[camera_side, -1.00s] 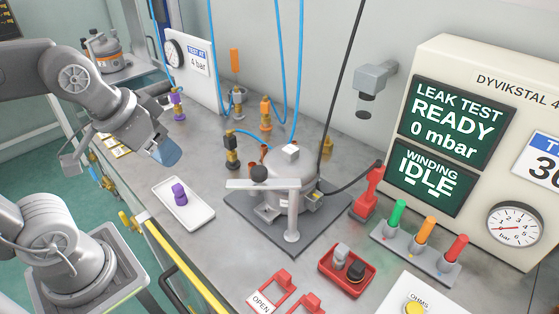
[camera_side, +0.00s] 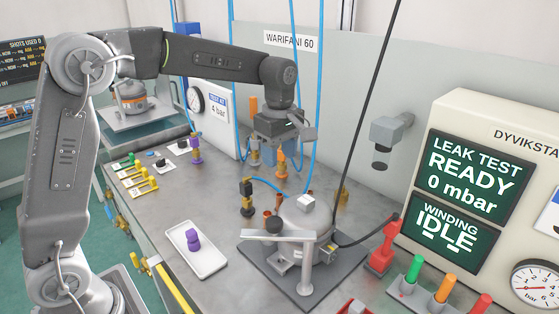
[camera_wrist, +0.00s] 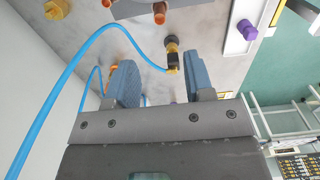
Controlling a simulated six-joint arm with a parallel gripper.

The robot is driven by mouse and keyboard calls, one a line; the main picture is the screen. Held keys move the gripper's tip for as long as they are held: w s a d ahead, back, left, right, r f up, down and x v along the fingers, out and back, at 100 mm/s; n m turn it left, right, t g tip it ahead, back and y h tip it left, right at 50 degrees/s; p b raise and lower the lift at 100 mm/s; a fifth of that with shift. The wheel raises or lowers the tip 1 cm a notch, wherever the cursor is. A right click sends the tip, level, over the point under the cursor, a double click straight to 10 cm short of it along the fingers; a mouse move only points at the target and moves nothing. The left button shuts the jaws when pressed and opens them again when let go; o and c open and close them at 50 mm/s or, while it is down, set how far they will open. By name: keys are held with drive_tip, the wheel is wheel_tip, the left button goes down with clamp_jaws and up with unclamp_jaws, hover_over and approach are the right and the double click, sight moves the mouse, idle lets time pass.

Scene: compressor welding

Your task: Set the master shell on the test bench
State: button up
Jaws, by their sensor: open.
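I cannot tell for certain which shell is the master shell. A grey shell with an orange band (camera_side: 131,97) stands on a raised stand (camera_side: 150,119) at the back left. Another grey shell (camera_side: 308,222) with copper stubs sits on a dark plate (camera_side: 262,258) on the bench, partly behind a clamp bar (camera_side: 278,236). My gripper (camera_side: 269,152) is high over the back of the bench, apart from both shells. Its blue fingers are apart and empty in the wrist view (camera_wrist: 160,82). A black-and-brass fitting (camera_wrist: 172,58) shows beyond the gap between them.
Blue hoses (camera_side: 318,100) hang near my gripper, and an orange fitting (camera_side: 281,168) stands just below it. A white tray (camera_side: 213,264) holds a purple plug (camera_side: 192,240). The leak tester (camera_side: 462,110) stands at right.

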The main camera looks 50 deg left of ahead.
sight(280, 195)
wheel_tip(280, 195, down, 14)
drive_tip(key=shift+r, duration=0.1)
idle(0.5)
drive_tip(key=shift+c, duration=0.4)
clamp_jaws()
drive_tip(key=c, duration=0.5)
unclamp_jaws()
drive_tip(key=shift+r, duration=0.1)
clamp_jaws()
